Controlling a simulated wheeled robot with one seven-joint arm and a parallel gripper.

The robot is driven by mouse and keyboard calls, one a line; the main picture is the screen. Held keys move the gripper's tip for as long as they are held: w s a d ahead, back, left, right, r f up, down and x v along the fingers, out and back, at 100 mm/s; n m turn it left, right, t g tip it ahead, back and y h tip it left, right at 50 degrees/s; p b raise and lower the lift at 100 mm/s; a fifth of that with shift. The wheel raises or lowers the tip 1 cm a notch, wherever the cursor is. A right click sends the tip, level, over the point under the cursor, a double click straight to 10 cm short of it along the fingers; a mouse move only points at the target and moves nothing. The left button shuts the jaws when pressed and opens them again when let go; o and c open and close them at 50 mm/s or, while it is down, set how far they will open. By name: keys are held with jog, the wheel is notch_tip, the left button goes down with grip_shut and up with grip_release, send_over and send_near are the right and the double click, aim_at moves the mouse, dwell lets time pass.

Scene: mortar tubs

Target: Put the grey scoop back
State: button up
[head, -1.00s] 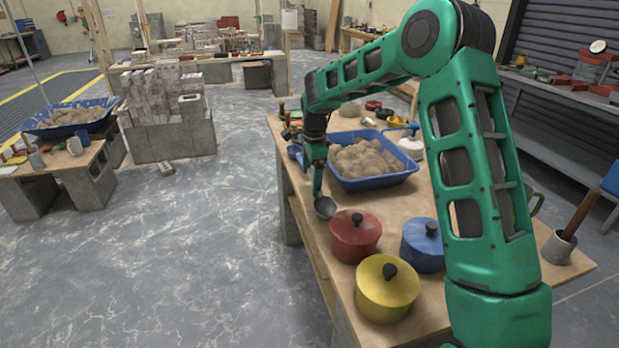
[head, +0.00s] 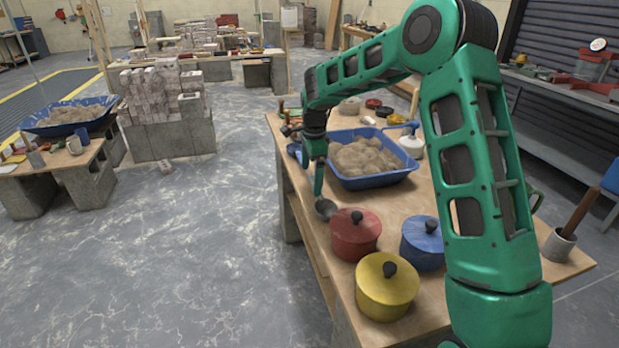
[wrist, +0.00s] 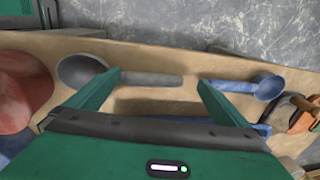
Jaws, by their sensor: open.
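The grey scoop (wrist: 83,70) lies on the table board in the wrist view, its bowl at the left and its handle pointing right. Its handle passes between the fingertips of my gripper (wrist: 158,78), which are spread wide with clear space to each side. In the head view the scoop's bowl (head: 326,210) shows at the table's left edge, just below my gripper (head: 318,190). My gripper hides the handle there.
A blue scoop (wrist: 262,88) lies right of the grey one in the wrist view. The red pot (head: 355,238), blue pot (head: 423,248) and yellow pot (head: 386,290) stand nearby. A blue tub (head: 385,181) of mortar stands behind on the table (head: 400,205).

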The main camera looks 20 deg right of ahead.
notch_tip(320, 180, up, 9)
jog(key=s, duration=0.1)
jog(key=s+d+r+n+h, duration=0.1)
jog(key=s+d+r+n, duration=0.35)
jog(key=s+d, duration=0.7)
jog(key=s+d+n+g, duration=0.15)
jog(key=s+d, duration=0.25)
jog(key=s, duration=0.9)
jog(key=s+d+n, duration=0.2)
jog(key=s+d, duration=0.1)
jog(key=s, duration=0.9)
jog(key=s+a+f+n+y, duration=0.1)
jog(key=s+f+n, duration=0.2)
jog(key=s, duration=0.9)
jog(key=shift+s+a+f+n, duration=0.2)
jog(key=shift+s+f+n, duration=0.15)
jog(key=shift+f, duration=0.4)
